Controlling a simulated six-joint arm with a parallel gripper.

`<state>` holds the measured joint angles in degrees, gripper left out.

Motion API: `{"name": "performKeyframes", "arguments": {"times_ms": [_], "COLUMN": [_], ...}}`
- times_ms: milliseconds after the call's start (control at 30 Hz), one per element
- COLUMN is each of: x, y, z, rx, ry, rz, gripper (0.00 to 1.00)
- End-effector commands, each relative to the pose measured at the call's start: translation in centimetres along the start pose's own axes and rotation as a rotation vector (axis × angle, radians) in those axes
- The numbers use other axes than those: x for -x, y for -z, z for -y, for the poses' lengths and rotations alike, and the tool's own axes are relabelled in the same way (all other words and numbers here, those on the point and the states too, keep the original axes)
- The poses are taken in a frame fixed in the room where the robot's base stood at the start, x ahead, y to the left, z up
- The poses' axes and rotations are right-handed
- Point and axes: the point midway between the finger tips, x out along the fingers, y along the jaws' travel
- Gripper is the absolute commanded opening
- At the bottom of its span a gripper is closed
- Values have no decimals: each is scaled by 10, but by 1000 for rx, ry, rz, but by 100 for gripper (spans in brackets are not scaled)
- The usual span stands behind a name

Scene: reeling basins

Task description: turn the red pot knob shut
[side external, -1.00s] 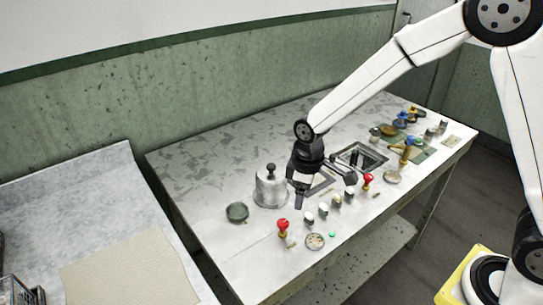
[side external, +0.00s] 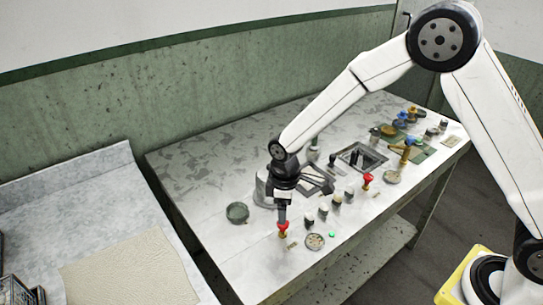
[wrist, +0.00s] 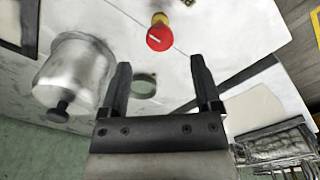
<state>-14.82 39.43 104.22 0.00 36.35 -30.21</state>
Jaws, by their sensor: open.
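A red knob (side external: 283,227) on a brass stem stands near the front left of the worktable. In the wrist view the red knob (wrist: 160,38) has a pale line across its top and lies ahead of the fingertips, between their lines. My gripper (side external: 282,218) is open and points down just above this knob. In the wrist view my gripper (wrist: 160,66) has both fingers apart with nothing between them. Whether a finger touches the knob cannot be told. A second red knob (side external: 368,178) stands farther right on the table.
A metal pot with a dark lid knob (wrist: 75,75) stands close beside my gripper. A dark green round dish (side external: 237,212) is to the left. Several small knobs (side external: 323,208) and a round dial (side external: 315,242) lie to the right. A square basin (side external: 361,157) is farther back.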

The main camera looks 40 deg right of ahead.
Motion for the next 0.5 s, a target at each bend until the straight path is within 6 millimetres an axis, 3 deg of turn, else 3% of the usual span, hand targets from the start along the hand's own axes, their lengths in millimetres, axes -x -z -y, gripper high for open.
{"name": "performKeyframes", "arguments": {"times_ms": [200, 500], "x": [-26, -46], "y": [0, 0], "z": [0, 0], "rx": [-1, -1], "ry": [0, -1], "rz": [1, -2], "gripper": [81, 81]}}
